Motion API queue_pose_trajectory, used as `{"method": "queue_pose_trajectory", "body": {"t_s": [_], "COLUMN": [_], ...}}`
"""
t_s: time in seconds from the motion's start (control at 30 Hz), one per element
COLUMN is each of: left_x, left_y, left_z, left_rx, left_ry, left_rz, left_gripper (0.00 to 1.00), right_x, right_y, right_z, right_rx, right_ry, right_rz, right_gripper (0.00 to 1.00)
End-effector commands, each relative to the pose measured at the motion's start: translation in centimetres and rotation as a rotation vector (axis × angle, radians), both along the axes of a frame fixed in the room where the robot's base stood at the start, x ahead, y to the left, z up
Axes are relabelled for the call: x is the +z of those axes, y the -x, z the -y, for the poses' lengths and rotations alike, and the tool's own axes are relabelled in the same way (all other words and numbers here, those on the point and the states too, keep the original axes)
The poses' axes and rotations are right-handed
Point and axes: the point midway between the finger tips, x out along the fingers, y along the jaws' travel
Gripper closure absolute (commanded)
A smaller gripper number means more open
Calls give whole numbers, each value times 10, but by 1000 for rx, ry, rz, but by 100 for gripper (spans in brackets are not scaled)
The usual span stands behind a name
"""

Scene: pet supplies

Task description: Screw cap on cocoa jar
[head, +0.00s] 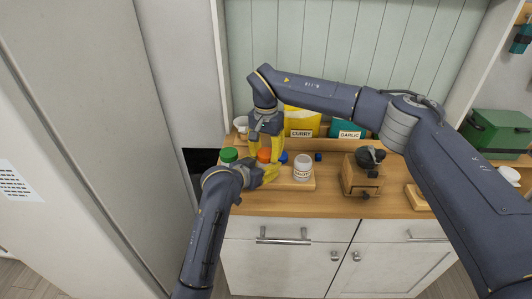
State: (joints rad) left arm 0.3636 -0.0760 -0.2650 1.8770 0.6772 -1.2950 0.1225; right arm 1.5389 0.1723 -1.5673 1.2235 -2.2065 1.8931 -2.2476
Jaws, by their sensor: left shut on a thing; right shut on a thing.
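An orange cap (264,155) is in the head view between the yellow fingers of my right gripper (265,151), which points down from above and is shut on it. My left gripper (270,178) reaches in low from the left, shut at the jar below the orange cap. That jar is mostly hidden by the yellow fingers, so I cannot tell how far the cap is seated. I cannot read which jar is the cocoa one.
A green-capped jar (228,155) stands close left, and a white labelled jar (303,168) close right. Small blue items (318,157) lie behind. A wooden grinder-like box (361,178) stands farther right. CURRY (302,120) and GARLIC (348,129) packs stand at the back.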

Motion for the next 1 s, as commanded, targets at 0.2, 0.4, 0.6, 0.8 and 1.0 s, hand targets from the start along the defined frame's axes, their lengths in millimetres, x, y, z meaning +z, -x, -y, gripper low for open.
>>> {"method": "queue_pose_trajectory", "body": {"t_s": [0.2,0.4,0.6,0.8,1.0], "left_x": [0,0,0,0,0], "left_y": [0,0,0,0,0], "left_z": [0,0,0,0,0], "left_rx": [0,0,0,0,0], "left_ry": [0,0,0,0,0], "left_rz": [0,0,0,0,0], "left_gripper": [100,100,100,100,100], "right_x": [0,0,0,-1,-1], "right_y": [0,0,0,0,0], "right_z": [1,1,1,1,1], "right_rx": [-238,-542,-843,-1059,-1123], "right_ry": [1,1,0,1,1], "right_rz": [0,2,1,-1,-1], "right_gripper": [92,93,93,93,93]}}
